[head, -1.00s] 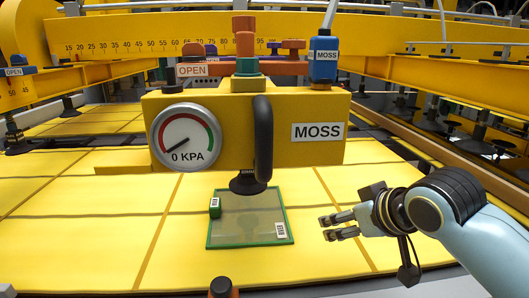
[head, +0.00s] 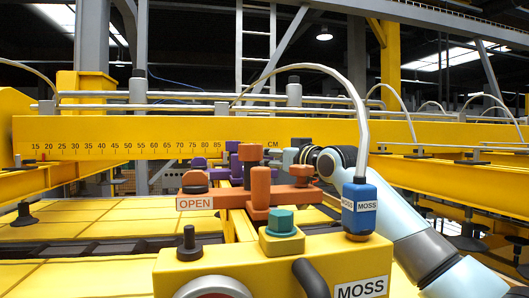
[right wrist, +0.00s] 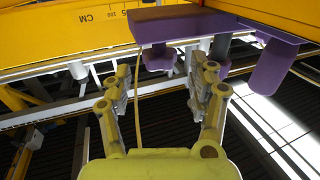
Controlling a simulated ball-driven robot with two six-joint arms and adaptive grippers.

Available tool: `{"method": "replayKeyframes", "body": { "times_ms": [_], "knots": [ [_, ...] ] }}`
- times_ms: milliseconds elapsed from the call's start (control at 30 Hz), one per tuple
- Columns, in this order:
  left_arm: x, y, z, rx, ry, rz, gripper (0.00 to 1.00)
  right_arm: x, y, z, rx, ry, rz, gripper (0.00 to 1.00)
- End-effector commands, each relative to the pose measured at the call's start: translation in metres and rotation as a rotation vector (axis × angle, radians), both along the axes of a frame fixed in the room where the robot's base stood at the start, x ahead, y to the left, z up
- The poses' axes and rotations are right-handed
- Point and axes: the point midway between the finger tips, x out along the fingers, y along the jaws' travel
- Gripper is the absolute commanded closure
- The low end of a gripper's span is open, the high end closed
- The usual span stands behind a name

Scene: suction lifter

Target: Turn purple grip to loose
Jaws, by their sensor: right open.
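The purple grip shows in the head view as purple parts (head: 198,163) on the beam behind the orange handle, partly hidden by it. In the right wrist view a purple bar (right wrist: 225,27) runs across the top, with a purple knob (right wrist: 160,58) below its left part and a purple tab (right wrist: 272,65) at the right. My right gripper (right wrist: 162,88) is open and empty; the knob appears between and beyond its fingertips, with no clear contact. In the head view my right gripper (head: 286,157) is just right of the purple parts, partly hidden by orange parts. My left gripper is not in view.
The yellow MOSS box (head: 250,262) stands in front, with an orange handle (head: 262,193) with an OPEN label, a green knob (head: 281,222) and a blue MOSS block (head: 359,208). A yellow ruled beam (head: 120,140) spans behind. A white hose (head: 330,72) arches above.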

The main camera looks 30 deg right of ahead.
Motion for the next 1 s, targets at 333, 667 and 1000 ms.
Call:
{"method": "replayKeyframes", "body": {
  "times_ms": [333, 667, 1000],
  "knots": [
    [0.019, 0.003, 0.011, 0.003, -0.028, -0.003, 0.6, 0.04, 0.003, 0.0, -0.002, 0.002, 0.0, 0.4],
    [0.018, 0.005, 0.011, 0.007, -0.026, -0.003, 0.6, 0.041, 0.003, -0.001, -0.002, 0.002, 0.0, 0.47],
    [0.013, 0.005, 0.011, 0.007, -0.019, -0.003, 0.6, 0.041, 0.003, -0.001, -0.002, 0.002, 0.0, 0.91]
  ]
}}
